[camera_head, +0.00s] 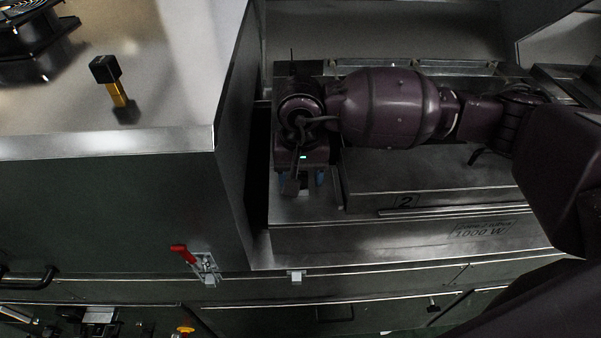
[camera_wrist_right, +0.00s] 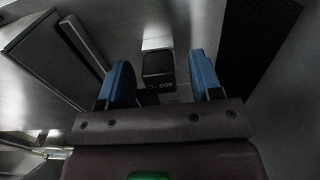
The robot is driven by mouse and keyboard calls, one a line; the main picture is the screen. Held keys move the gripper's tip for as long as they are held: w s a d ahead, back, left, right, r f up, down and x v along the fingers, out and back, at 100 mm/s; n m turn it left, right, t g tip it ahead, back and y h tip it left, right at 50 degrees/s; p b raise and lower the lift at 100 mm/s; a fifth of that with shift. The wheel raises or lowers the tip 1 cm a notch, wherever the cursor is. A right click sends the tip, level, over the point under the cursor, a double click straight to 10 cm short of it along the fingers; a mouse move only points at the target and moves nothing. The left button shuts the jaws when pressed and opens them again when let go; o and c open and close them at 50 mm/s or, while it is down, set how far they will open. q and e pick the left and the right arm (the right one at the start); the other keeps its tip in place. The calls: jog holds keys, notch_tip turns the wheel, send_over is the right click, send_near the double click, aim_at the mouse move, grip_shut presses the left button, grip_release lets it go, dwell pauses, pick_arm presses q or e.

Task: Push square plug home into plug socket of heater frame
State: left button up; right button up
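My right gripper (camera_head: 305,180) is over the metal heater frame (camera_head: 365,232), pointing down at its left end. In the right wrist view its two blue fingers (camera_wrist_right: 160,68) are apart and nothing touches them. A small dark square piece (camera_wrist_right: 158,62) shows between the fingertips, with a clear gap on each side. It looks like the square plug at its socket; I cannot tell how deep it sits. An upside-down "400 °C" marking lies just below it. In the head view the gripper body hides this spot. My left gripper is not in view.
A tall metal housing (camera_head: 233,130) stands close left of the right gripper. On its top are a black-headed yellow piece (camera_head: 106,74) and a black fan (camera_head: 35,45). A red-handled latch (camera_head: 184,254) is on the front. A dark ribbed panel (camera_wrist_right: 258,40) is at right in the wrist view.

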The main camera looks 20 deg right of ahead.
aim_at(301, 174)
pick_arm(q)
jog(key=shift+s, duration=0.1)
pick_arm(e)
jog(key=shift+r, duration=0.15)
notch_tip(301, 174, up, 10)
jog(key=shift+f, duration=0.1)
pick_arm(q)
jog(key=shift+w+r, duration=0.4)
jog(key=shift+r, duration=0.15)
pick_arm(e)
jog(key=shift+r, duration=0.35)
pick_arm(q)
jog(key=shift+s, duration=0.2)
